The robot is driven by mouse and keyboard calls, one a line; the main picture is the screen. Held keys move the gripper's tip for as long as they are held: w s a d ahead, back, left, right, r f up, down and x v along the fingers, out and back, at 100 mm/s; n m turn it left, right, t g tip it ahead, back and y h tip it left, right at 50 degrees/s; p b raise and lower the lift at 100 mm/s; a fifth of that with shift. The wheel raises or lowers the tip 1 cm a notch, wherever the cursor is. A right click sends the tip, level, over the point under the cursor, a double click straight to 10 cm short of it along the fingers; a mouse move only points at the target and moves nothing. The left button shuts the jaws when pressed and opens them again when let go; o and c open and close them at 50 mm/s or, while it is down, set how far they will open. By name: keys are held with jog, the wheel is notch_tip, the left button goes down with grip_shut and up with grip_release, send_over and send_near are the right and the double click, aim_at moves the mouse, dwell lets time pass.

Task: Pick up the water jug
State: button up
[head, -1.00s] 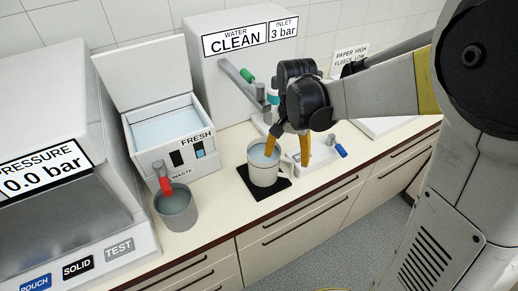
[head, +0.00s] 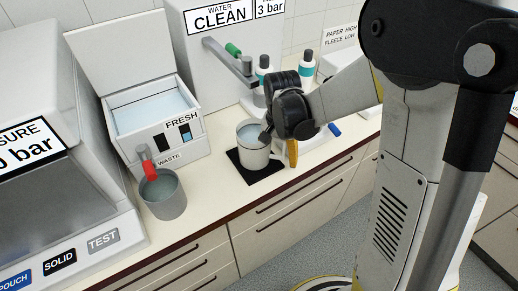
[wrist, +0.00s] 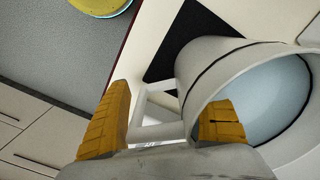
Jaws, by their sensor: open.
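The water jug (head: 252,150) is a pale grey-white pot with a dark line below its rim and bluish water inside. It stands upright on a black mat (head: 240,178) on the counter. My gripper (head: 280,148) is open at the jug's right side in the head view. One yellow finger shows there; the other is mostly hidden by the hand. In the wrist view the jug (wrist: 195,62) fills the right, and its angular handle (wrist: 150,132) lies between the two fingers of my gripper (wrist: 165,112). The right finger overlaps the jug's mouth; I cannot tell how deep it sits.
A grey pot (head: 163,196) with a red-handled tap above it stands left of the jug. The FRESH/WASTE basin unit (head: 160,150) is behind it. Bottles (head: 305,70) stand behind my gripper. The counter's front edge is close to the jug.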

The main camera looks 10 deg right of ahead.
aim_at(278, 141)
jog(key=c, duration=1.6)
jog(key=shift+r, duration=0.15)
jog(key=shift+r+p, duration=1.05)
jog(key=shift+r, duration=0.85)
jog(key=shift+s+d+r+p, duration=0.55)
jog(key=shift+d+r, duration=0.6)
jog(key=shift+d, duration=0.75)
jog(key=shift+s+d+r+p, duration=0.3)
jog(key=shift+d+r+p, duration=0.65)
jog(key=shift+d, duration=0.9)
jog(key=shift+s+d+r+p, duration=0.45)
jog(key=shift+d+r, duration=0.9)
jog(key=shift+d, duration=0.55)
